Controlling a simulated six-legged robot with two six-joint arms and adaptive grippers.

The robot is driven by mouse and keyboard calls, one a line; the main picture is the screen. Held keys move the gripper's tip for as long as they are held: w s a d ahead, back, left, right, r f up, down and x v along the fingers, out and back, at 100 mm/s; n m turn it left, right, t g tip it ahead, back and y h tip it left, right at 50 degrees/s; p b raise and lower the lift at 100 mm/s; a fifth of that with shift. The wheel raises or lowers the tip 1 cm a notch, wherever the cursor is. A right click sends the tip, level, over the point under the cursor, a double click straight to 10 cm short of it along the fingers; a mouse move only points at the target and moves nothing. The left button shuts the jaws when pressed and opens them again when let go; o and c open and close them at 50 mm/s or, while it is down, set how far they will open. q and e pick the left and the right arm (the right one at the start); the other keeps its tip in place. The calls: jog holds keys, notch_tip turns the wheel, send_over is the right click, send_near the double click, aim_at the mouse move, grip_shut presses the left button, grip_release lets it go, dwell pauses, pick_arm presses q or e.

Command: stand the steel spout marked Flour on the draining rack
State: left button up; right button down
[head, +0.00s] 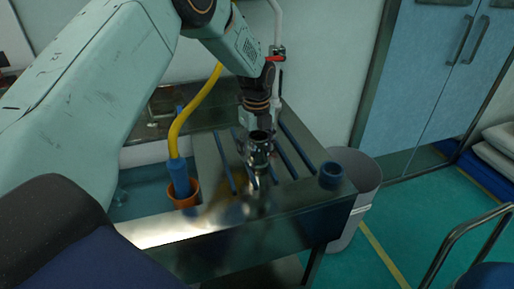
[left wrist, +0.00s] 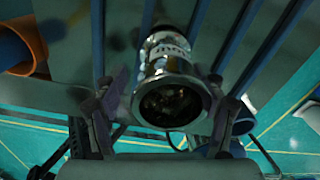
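A shiny steel spout (head: 259,153) stands upright on the draining rack, among its blue bars (head: 299,145). In the left wrist view the spout (left wrist: 170,95) shows its round dark mouth towards the camera. A band of marking on it is too small to read. My left gripper (head: 257,127) is right above the spout and points down. In the left wrist view its two fingers (left wrist: 165,92) are spread, one on each side of the spout's rim. They look open, with a narrow gap at the left finger; contact at the right one is unclear. My right gripper is not in view.
An orange cup (head: 183,194) with a blue-ended yellow hose (head: 188,124) is left of the rack. A blue ring-shaped part (head: 331,175) sits at the steel counter's right corner. A grey bin (head: 362,185) stands beside the counter. A pipe rises behind the gripper.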

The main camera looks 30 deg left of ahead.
pick_arm(q)
jog(key=shift+w+d, duration=0.1)
jog(key=shift+d, duration=0.05)
jog(key=shift+w, duration=0.25)
notch_tip(320, 180, up, 12)
jog(key=shift+s+f, duration=0.1)
jog(key=shift+f, duration=0.1)
jog(key=shift+s+r, duration=0.15)
jog(key=shift+r, duration=0.1)
jog(key=shift+f, duration=0.1)
